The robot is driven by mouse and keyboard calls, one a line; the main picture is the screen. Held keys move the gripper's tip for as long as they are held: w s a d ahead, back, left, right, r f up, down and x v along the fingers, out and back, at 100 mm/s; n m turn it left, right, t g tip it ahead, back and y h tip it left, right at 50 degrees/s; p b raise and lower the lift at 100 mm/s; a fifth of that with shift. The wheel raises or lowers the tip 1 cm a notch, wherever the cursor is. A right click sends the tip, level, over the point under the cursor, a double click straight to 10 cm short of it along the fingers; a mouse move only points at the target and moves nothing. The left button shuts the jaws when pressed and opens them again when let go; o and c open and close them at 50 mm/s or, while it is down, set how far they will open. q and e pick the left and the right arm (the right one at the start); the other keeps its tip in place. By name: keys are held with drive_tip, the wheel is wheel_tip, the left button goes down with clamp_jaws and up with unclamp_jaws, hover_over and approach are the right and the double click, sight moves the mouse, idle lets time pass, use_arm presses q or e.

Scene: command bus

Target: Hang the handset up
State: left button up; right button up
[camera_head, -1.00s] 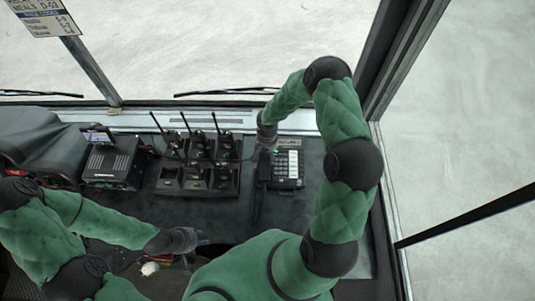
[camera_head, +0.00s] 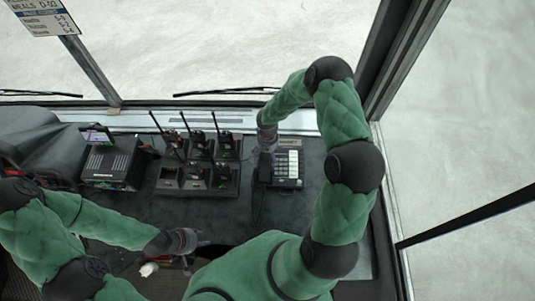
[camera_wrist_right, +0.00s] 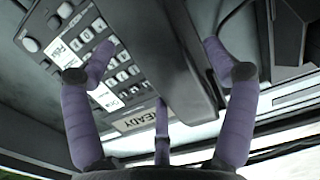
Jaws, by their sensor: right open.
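The desk phone (camera_head: 289,168) sits on the console right of the radio chargers; its keypad and "READY" label show in the right wrist view (camera_wrist_right: 110,75). The dark handset (camera_wrist_right: 172,55) lies along the side of the keypad in the wrist view, and in the head view it shows at the phone's left side (camera_head: 264,167). My right gripper (camera_head: 266,147) is over the handset's far end. In the wrist view its purple fingers (camera_wrist_right: 160,70) are spread apart on both sides of the handset. My left gripper (camera_head: 188,241) is low near the console's front edge; its fingers are too small to judge.
Several handheld radios (camera_head: 200,146) with upright antennas stand in a charger rack (camera_head: 198,188) left of the phone. A black radio box (camera_head: 112,165) is further left. The windscreen and its wipers lie behind. A small white item (camera_head: 149,269) is below my left gripper.

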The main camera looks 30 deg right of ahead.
wheel_tip(320, 180, up, 12)
drive_tip(key=shift+w, duration=0.15)
idle(0.5)
